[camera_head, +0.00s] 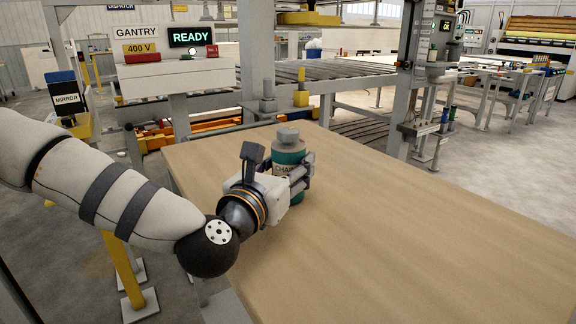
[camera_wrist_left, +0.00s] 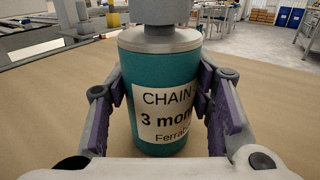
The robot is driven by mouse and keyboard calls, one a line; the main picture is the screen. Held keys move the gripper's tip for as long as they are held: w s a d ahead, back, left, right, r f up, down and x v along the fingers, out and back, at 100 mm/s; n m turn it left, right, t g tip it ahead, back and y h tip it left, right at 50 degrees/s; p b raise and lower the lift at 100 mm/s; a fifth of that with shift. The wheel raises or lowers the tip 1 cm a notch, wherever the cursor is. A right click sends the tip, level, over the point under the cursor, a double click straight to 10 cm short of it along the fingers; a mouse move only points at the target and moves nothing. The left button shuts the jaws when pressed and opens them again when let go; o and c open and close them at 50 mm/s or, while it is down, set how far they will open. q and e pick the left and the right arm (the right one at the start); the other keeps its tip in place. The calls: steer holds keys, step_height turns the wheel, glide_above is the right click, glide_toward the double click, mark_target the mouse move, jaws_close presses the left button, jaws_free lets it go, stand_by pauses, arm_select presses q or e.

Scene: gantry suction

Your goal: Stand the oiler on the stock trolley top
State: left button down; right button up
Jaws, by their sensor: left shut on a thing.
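The oiler (camera_head: 289,152) is a teal can with a grey cap and a white label reading "CHAIN". My left gripper (camera_head: 297,178) is shut around its body, coming from the near left side. In the left wrist view the oiler (camera_wrist_left: 160,75) sits upright between the two purple-padded fingers. It is over the far left part of a wide wooden top (camera_head: 400,230). Its base is at or very close to the wood; I cannot tell whether it touches. I cannot tell whether this wooden surface is the stock trolley top. My right gripper is not in view.
A gantry control box (camera_head: 180,75) with a lit READY sign stands behind at the left. A grey post (camera_head: 257,60) and a roller conveyor (camera_head: 335,70) are just beyond the top's far edge. The wooden top is bare to the right and in front.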

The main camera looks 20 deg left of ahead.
arm_select(q)
steer(key=shift+f, duration=0.2)
steer(key=c, duration=0.8)
jaws_free()
steer(key=shift+o, duration=0.2)
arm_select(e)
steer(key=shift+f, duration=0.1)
arm_select(q)
steer(key=shift+r, duration=0.15)
